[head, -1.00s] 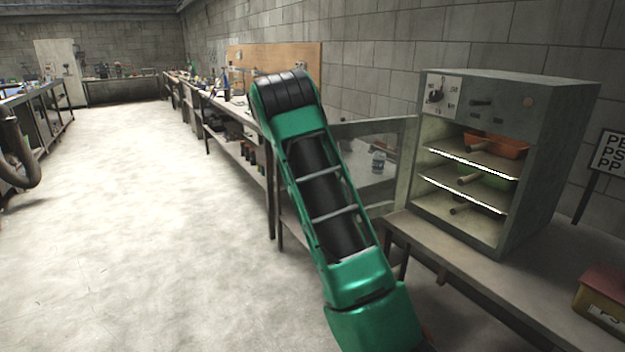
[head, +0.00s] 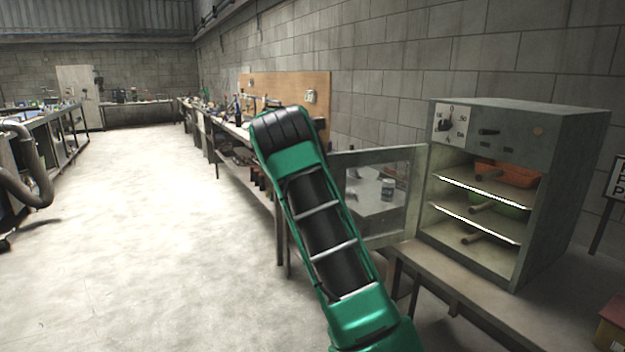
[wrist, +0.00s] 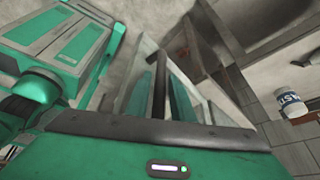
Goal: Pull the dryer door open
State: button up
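The dryer (head: 553,200) is a grey box with dials on the upper front, standing on a bench at the right. Its door (head: 411,167), a pale frame with a clear pane, stands wide open to the left of the dryer and leaves the lit shelves exposed. My green arm crosses in front of part of the door's left side in the head view and hides my gripper there. In the wrist view, my green gripper body (wrist: 160,150) fills the bottom. A dark upright bar and pale panels with green patches lie just beyond it. Whether its fingers hold anything is unclear.
Trays with handles, one orange (head: 508,174), sit on the dryer shelves. A white jar with a blue label (wrist: 291,104) shows in the wrist view. The bench (head: 440,285) runs under the dryer, and a long workbench lies behind my arm.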

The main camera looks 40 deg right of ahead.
jog(key=v, duration=0.8)
dwell(0.4)
